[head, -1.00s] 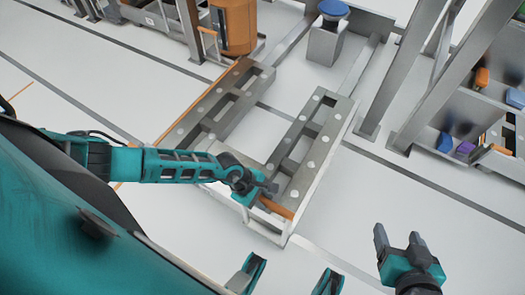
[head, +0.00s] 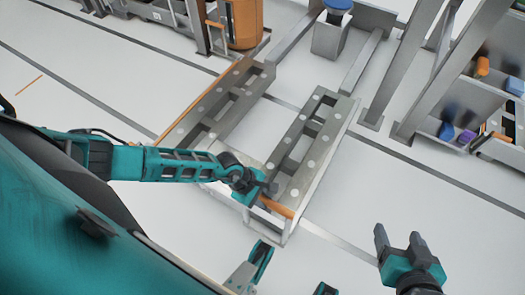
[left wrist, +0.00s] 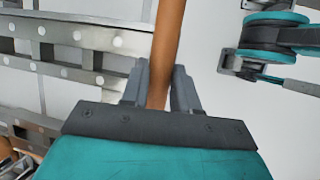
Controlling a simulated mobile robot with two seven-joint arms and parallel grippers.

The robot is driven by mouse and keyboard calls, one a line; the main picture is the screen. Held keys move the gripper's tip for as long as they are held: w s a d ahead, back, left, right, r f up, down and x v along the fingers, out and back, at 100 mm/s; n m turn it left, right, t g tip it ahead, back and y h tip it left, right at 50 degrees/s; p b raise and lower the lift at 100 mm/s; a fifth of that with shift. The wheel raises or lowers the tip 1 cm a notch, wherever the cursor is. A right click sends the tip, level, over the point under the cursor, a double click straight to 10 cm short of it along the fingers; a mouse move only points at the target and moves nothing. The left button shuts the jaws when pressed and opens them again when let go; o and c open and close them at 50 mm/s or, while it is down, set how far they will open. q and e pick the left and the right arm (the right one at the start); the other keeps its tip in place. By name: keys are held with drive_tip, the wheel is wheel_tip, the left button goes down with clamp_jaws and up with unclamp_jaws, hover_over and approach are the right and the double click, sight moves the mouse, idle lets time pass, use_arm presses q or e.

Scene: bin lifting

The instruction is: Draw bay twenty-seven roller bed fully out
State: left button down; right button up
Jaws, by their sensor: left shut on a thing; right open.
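The roller bed (head: 308,160) is a grey metal frame with two long rails and round rollers, drawn out over the floor in the middle of the head view. An orange handle bar (head: 276,208) runs along its near end. My left gripper (head: 268,190) is shut on this bar. In the left wrist view the orange handle (left wrist: 168,45) passes between the fingers of my left gripper (left wrist: 161,85). My right gripper (head: 400,238) is open and empty at the lower right, apart from the bed. My left gripper hides part of the handle.
An orange drum (head: 241,25) stands at the back left of the bed. A grey pedestal with a blue top (head: 338,5) stands behind it. Steel uprights (head: 405,70) and a shelf with small coloured items (head: 466,137) stand at the right.

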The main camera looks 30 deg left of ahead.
use_arm(q)
drive_tip(key=shift+s+f, duration=0.15)
drive_tip(key=shift+s, duration=0.25)
drive_tip(key=c, duration=1.1)
unclamp_jaws()
drive_tip(key=shift+o, duration=1.3)
drive_tip(key=shift+w, duration=0.1)
use_arm(e)
drive_tip(key=shift+r, duration=0.1)
use_arm(q)
drive_tip(key=p+v, duration=0.4)
drive_tip(key=v, duration=0.9)
drive_tip(key=shift+p, duration=0.3)
use_arm(e)
drive_tip(key=shift+s+d+r, duration=0.25)
drive_tip(key=shift+d+r, duration=0.15)
drive_tip(key=shift+r, duration=0.1)
drive_tip(key=shift+s+d+r, duration=0.2)
drive_tip(key=shift+d+r, duration=0.2)
drive_tip(key=shift+r, duration=0.1)
